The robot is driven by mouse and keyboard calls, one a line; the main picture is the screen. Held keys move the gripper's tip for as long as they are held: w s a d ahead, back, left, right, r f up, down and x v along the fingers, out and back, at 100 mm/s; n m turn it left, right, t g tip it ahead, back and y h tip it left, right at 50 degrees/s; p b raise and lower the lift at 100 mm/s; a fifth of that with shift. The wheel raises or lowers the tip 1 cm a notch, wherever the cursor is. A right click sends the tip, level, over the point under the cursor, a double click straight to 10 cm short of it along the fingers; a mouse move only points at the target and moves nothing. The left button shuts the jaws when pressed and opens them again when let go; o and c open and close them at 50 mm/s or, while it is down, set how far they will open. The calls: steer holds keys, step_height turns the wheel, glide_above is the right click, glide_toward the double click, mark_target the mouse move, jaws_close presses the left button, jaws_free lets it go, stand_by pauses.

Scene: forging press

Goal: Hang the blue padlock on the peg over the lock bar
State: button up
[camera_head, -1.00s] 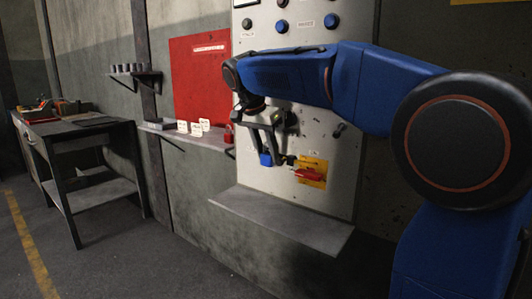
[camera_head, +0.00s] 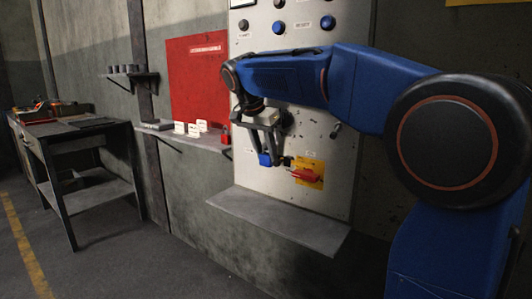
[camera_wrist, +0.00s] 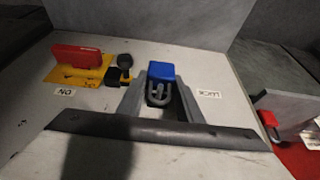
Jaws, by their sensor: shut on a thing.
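The blue padlock (camera_head: 264,159) is held at the tips of my gripper (camera_head: 268,153), in front of the pale panel. In the wrist view the padlock (camera_wrist: 161,71) sits between the two grey fingers of my gripper (camera_wrist: 161,86), its grey shackle towards the camera. The red switch handle (camera_head: 305,175) on its yellow plate (camera_head: 317,167) is just right of the padlock. In the wrist view a black knob-ended piece (camera_wrist: 125,62) and a dark block stand between handle and padlock. I cannot tell which is the peg or lock bar, or whether the padlock touches them.
A grey ledge (camera_head: 280,221) juts out below the panel. A red padlock (camera_head: 225,134) hangs by the side shelf (camera_head: 198,141), which carries small white cards. Buttons line the panel above. A workbench (camera_head: 82,130) stands far left.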

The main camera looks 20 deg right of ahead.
steer(key=shift+f, duration=0.45)
stand_by(0.8)
steer(key=o, duration=1.2)
steer(key=shift+s+a+f, duration=0.15)
steer(key=shift+s+a, duration=0.7)
steer(key=shift+a, duration=0.3)
steer(key=shift+s+a, duration=0.2)
steer(key=shift+a, duration=0.1)
